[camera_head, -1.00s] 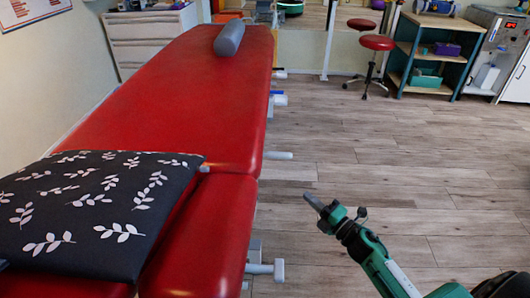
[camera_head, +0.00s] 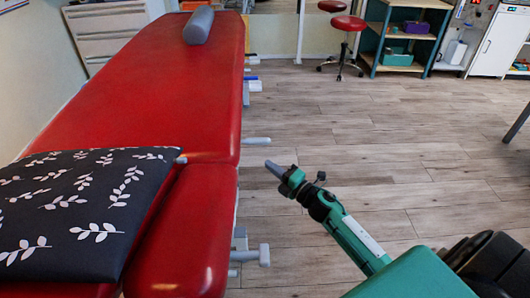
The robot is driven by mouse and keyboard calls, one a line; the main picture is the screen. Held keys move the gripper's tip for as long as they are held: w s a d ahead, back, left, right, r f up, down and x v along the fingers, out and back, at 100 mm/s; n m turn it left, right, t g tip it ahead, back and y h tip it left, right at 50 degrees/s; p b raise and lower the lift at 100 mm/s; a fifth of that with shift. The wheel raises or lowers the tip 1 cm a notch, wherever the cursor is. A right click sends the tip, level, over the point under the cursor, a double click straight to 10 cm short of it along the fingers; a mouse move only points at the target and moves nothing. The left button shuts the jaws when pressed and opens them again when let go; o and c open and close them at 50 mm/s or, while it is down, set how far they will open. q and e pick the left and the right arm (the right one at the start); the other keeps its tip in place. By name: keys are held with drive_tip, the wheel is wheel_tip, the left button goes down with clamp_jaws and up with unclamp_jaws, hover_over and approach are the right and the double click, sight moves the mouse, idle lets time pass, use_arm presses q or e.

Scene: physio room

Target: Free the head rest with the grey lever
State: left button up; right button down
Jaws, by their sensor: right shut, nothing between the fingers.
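The red padded couch runs away from me on the left. Its near section, the head rest (camera_head: 190,235), is partly covered by a dark pillow. A grey lever (camera_head: 256,140) sticks out to the right near the joint between the near and long sections. A second grey lever-like part (camera_head: 252,256) with a knob end sticks out lower, under the near section. I cannot tell which one frees the head rest. My right gripper (camera_head: 273,168) is shut and empty, just right of and below the upper lever in the picture, apart from both. My left gripper is not in view.
The dark pillow (camera_head: 75,215) has white leaf patterns. A grey roll (camera_head: 198,25) lies at the couch's far end. A red stool (camera_head: 346,24) and shelves (camera_head: 405,35) stand at the back. The wooden floor right of the couch is clear.

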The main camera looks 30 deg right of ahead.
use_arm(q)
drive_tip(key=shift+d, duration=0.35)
use_arm(e)
approach(249, 142)
drive_tip(key=w, duration=0.3)
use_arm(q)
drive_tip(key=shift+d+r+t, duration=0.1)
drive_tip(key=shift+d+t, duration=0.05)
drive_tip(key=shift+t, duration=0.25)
use_arm(e)
drive_tip(key=shift+w+a+f, duration=0.1)
drive_tip(key=shift+w+f, duration=0.1)
drive_tip(key=shift+w, duration=0.5)
use_arm(q)
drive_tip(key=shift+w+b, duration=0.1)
drive_tip(key=shift+b, duration=0.2)
